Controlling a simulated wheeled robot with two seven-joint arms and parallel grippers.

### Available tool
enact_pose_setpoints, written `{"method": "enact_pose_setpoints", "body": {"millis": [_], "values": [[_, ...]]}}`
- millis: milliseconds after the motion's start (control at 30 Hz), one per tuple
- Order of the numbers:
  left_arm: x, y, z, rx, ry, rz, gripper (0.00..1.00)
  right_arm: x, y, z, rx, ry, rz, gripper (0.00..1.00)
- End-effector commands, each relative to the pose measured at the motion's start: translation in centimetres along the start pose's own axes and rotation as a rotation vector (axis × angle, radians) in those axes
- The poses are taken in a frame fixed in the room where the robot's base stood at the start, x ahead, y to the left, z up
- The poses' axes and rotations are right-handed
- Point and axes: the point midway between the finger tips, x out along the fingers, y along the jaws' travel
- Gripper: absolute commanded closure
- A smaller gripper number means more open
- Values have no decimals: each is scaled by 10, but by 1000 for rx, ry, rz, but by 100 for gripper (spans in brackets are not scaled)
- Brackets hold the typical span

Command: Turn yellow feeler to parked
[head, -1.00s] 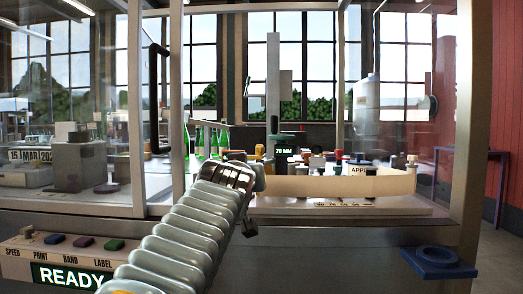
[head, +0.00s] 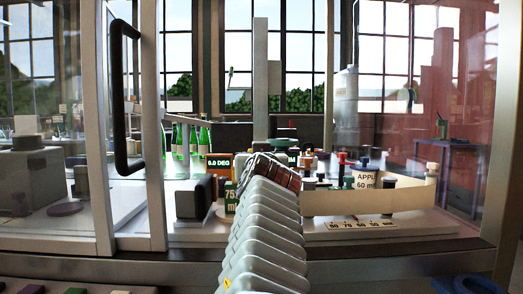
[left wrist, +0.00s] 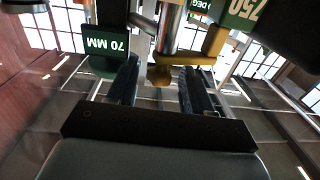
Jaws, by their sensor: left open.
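In the left wrist view a yellow-brown part with a rounded knob, which looks like the yellow feeler (left wrist: 192,55), hangs beside a shiny metal rod. My left gripper (left wrist: 158,76) is open. Its two dark fingers lie to either side of the knob in that view, with gaps on both sides; I cannot tell whether the knob is fully between them in depth. In the head view my left arm reaches through the cabinet opening and hides the feeler and the fingertips. My right gripper is not in view.
A green "70 MM" block (left wrist: 105,45) is close to the left finger; a green "750" sign (left wrist: 243,12) is upper right. In the head view, green bottles (head: 203,140) stand at back left, a cream curved strip (head: 370,201) at right, and a door handle (head: 119,95) at left.

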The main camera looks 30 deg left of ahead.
Motion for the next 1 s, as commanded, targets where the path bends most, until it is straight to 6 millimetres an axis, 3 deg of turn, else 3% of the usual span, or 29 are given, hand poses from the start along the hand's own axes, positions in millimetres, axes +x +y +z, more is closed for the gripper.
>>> {"method": "enact_pose_setpoints", "body": {"millis": [433,733,1000], "values": [[4,6,0,0,1,0,51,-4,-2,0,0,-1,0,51],[4,6,0,0,1,0,97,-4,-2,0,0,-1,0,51],[4,5,1,-3,0,18,100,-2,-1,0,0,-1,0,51]]}}
